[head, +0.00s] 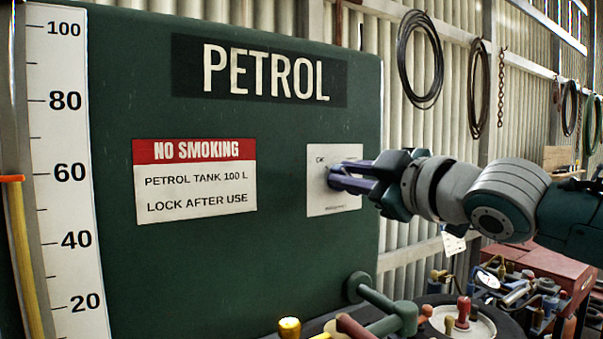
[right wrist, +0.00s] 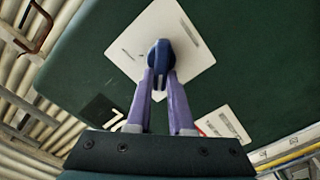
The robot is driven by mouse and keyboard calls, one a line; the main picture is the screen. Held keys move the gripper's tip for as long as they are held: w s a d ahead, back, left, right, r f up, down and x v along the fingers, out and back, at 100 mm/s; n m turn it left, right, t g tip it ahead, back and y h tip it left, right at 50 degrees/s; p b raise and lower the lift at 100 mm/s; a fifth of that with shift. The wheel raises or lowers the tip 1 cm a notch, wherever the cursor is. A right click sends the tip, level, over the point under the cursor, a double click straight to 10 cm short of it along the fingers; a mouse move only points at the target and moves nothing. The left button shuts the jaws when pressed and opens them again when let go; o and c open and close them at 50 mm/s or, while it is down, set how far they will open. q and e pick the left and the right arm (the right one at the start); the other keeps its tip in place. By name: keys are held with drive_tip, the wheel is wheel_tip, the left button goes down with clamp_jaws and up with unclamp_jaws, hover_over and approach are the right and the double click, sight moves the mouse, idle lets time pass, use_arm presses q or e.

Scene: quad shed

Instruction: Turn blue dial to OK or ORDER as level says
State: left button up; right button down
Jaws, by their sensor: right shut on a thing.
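The blue dial (right wrist: 160,53) sits on a white square plate (head: 342,200) on the front of the dark green petrol tank (head: 270,270). My right gripper (head: 340,178) reaches in from the right, its purple fingers shut on the dial; they also show in the right wrist view (right wrist: 160,85). The fingers hide most of the plate's middle; small lettering at its upper left looks like "OK", and the lower line is too small to read.
A green pipe fitting (head: 385,308) juts out below the plate. A cluttered bench of tools and a red box (head: 540,262) stand at the lower right. Coiled cables (head: 420,60) hang on the corrugated wall. A no-smoking sign (head: 195,182) is left of the plate.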

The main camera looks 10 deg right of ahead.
idle(0.5)
drive_tip(key=c, duration=0.8)
unclamp_jaws()
drive_tip(key=b+v, duration=0.3)
drive_tip(key=v, duration=0.7)
